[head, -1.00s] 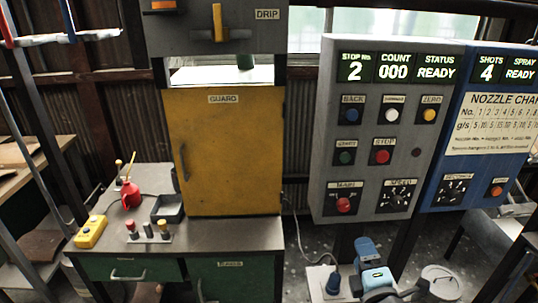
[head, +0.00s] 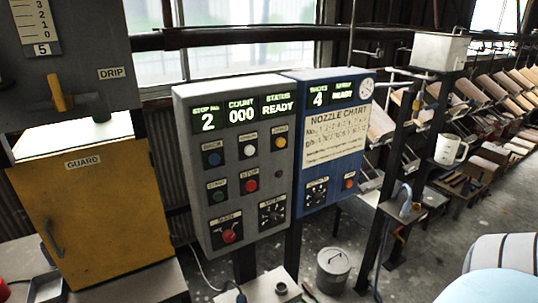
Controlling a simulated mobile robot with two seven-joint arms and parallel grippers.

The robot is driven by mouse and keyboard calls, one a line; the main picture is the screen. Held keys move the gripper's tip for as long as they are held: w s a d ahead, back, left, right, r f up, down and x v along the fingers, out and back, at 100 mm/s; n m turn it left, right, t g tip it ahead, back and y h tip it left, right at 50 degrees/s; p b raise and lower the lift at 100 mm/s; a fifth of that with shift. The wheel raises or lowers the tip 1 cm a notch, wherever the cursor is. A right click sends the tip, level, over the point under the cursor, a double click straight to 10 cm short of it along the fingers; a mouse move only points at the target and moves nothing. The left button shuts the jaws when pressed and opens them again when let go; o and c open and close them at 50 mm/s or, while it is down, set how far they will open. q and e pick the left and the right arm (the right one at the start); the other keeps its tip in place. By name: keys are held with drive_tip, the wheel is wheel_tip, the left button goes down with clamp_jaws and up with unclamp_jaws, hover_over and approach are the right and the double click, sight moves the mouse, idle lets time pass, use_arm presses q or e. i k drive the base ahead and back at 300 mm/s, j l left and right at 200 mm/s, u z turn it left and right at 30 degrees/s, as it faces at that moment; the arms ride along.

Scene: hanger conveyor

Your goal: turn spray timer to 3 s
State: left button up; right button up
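The blue control panel (head: 330,140) stands to the right of the grey panel. Its display reads 4 on the left and what looks like READY on the right. Low on it is a black dial (head: 317,192) with pale marks around it, which appears to be the spray timer. The dial's label and setting are too small to read. An orange button (head: 349,181) sits to the dial's right. Neither gripper can be made out in the head view, and nothing is touching the dial.
The grey panel (head: 189,170) carries several buttons and two lower knobs. A yellow guard door (head: 105,225) is at left. A lidded bucket (head: 333,268) stands on the floor below the blue panel. Sloped racks of blocks fill the right. A pale striped shape covers the bottom right corner.

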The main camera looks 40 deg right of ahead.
sight(318, 197)
drive_tip(key=z, duration=1.7)
